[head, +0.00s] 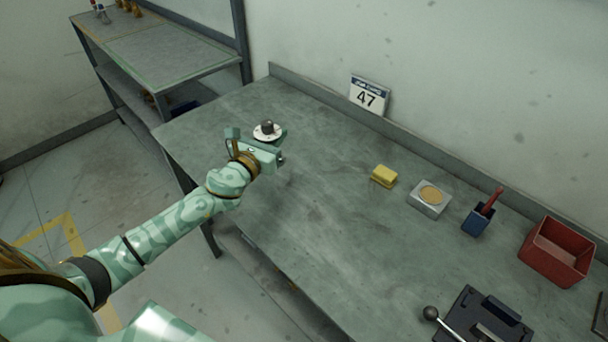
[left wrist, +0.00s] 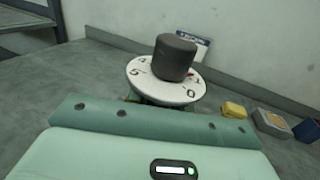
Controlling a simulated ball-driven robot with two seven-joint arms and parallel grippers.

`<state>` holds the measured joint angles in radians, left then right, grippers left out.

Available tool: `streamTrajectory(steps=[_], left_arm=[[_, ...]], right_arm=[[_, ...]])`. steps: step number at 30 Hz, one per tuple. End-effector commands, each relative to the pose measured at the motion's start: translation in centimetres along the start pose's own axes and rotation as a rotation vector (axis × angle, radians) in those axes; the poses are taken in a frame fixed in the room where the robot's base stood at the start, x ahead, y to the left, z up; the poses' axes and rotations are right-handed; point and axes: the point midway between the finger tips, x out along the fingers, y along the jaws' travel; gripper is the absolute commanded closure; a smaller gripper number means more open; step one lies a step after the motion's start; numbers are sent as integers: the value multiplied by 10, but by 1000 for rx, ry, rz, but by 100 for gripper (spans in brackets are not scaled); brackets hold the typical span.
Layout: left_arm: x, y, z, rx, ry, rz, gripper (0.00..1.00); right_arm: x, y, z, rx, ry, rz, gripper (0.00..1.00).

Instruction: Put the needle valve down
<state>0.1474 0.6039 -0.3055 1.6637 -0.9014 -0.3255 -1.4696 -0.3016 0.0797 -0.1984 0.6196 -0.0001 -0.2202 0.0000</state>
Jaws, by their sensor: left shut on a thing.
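The needle valve (head: 268,130) has a dark grey knob on a white dial marked with numbers. It is at the far left end of the grey-green workbench (head: 330,220). My left gripper (head: 262,143) is shut on it from the near side. In the left wrist view the valve (left wrist: 165,80) stands just beyond my gripper's body, its knob up and leaning slightly. Its lower part is mostly hidden by the gripper, so I cannot tell whether it touches the bench. My right gripper is not in view.
Along the bench to the right are a yellow sponge-like block (head: 384,175), a metal tin (head: 430,198), a blue holder (head: 478,220) and a red bin (head: 556,252). A dark device (head: 480,318) sits in front. The bench's middle is clear.

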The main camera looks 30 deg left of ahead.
Motion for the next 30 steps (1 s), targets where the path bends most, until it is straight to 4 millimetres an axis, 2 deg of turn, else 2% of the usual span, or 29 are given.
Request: streamTrajectory(steps=[2, 4, 9, 16, 21, 30], left_arm=[[0, -23, -11, -4, -2, -1, 100], [0, -34, -33, -4, 1, 1, 100], [0, -54, -56, -1, 0, 1, 100], [-1, -66, -68, 0, -1, 0, 100], [-1, -67, -101, 1, 3, 2, 100], [-1, -67, -98, 2, -1, 1, 100]], right_arm=[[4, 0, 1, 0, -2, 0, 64], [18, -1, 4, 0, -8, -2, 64], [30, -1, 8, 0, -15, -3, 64], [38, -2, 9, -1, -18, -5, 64], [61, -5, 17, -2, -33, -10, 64], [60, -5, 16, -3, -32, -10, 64]])
